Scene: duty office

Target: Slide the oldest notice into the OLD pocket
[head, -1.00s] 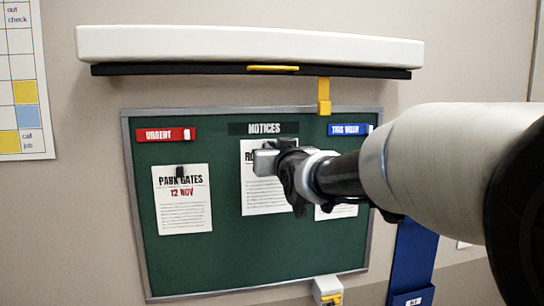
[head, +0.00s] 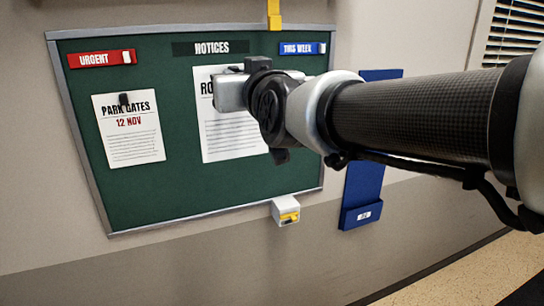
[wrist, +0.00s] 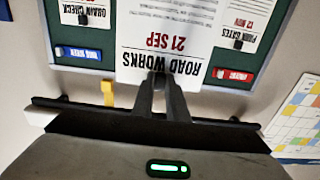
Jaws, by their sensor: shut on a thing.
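My gripper (wrist: 160,82) is shut on the top edge of the white ROAD WORKS 21 SEP notice (wrist: 165,30). The notice (head: 228,125) hangs upright in front of the green board; I cannot tell whether it touches it. The PARK GATES 12 NOV notice (head: 132,135) is on the board's left, under a dark clip. A DRAIN CHECK notice (wrist: 92,12) shows in the upside-down wrist view, its date cut off; my arm hides it in the head view. A blue wall pocket (head: 360,214) is right of the board, its small white label too small to read.
The green board (head: 170,195) has a grey frame, a red URGENT tag (head: 100,59) and a blue THIS WEEK tag (head: 300,48). A white box with a yellow part (head: 286,210) sits at its lower edge. The lower wall is clear.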

